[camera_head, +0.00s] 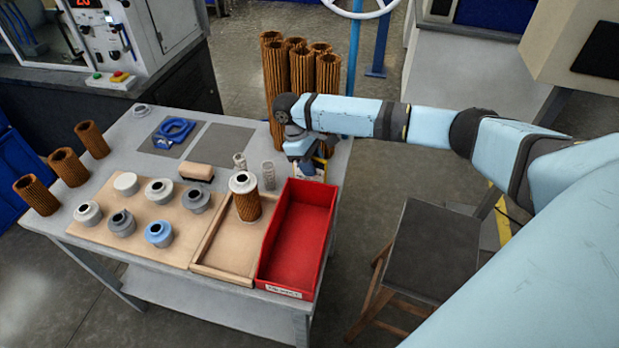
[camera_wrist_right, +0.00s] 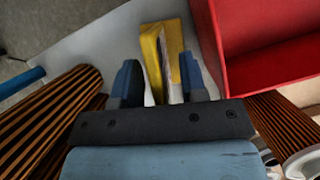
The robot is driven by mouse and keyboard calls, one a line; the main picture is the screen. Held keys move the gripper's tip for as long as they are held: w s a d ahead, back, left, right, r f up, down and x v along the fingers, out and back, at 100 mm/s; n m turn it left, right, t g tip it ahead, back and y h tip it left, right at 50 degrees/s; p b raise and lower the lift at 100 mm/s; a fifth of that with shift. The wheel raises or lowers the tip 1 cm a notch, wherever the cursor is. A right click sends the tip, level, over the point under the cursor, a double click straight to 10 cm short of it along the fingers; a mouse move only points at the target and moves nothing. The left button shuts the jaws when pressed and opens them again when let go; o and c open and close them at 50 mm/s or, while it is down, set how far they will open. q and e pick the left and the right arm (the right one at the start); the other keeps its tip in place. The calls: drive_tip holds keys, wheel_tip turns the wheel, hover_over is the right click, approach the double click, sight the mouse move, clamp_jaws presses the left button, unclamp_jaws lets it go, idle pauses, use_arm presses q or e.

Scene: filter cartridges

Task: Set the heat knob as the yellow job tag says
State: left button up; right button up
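A yellow tag (camera_wrist_right: 152,62), folded like a small tent, stands on the grey table in the right wrist view, its face too oblique to read. A sliver of it shows in the head view (camera_head: 320,168). My right gripper (camera_wrist_right: 160,84) points down at the tag, with its blue fingers spread on either side of it; I see no clear grip on it. In the head view the right gripper (camera_head: 303,163) is over the table's far right corner. A control panel (camera_head: 97,22) with a red display and small knobs is on the machine at upper left; I cannot tell the heat knob. My left gripper is out of view.
A red bin (camera_head: 325,205) is close beside the right gripper. Tall pleated cartridges (camera_head: 302,72) stand just behind it. A capped cartridge (camera_head: 244,196) stands in a wooden tray (camera_head: 217,262). Several end caps (camera_head: 159,233) cover the tan board. A stool (camera_head: 440,245) stands right of the table.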

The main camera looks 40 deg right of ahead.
drive_tip(key=shift+p, duration=0.3)
idle(0.4)
clamp_jaws()
